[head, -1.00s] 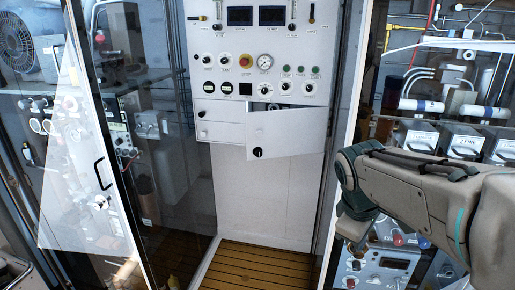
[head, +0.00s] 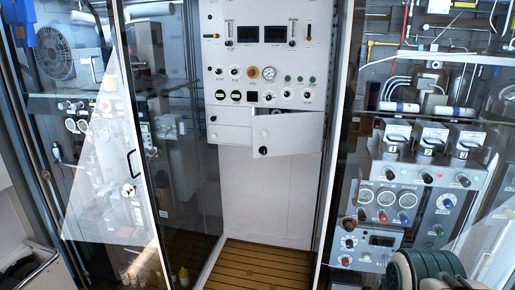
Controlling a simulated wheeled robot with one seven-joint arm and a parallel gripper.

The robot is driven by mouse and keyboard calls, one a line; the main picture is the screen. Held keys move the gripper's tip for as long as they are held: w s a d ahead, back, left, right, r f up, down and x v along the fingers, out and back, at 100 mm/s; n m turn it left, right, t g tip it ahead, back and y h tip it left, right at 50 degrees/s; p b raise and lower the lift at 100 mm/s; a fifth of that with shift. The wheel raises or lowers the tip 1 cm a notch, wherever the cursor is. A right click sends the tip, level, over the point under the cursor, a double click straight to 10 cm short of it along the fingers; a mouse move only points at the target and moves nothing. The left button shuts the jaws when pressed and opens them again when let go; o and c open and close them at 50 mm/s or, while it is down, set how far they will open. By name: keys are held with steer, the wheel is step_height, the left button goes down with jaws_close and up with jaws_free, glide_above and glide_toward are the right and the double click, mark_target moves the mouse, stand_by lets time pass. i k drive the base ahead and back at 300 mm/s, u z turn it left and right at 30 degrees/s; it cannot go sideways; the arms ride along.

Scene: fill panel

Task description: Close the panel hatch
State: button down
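The panel hatch (head: 289,136) is a white door with a black knob at its lower left. It stands partly open at the lower right of the white fill panel (head: 264,62), with its left edge swung out from the panel. A second white door to its left sits flush with the panel. Part of my arm shows in the bottom right corner, well apart from the hatch. My gripper's fingers are not in view.
A glass door (head: 130,160) with a black handle stands at the left. A slatted wooden floor (head: 258,266) lies below the panel. Behind glass at the right is a grey instrument unit (head: 405,190). The space in front of the hatch is clear.

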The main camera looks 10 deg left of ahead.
mark_target(283, 134)
steer(key=u, duration=0.45)
steer(key=i, duration=0.6)
steer(key=u, duration=0.5)
steer(key=i, duration=0.7)
steer(key=z, duration=0.15)
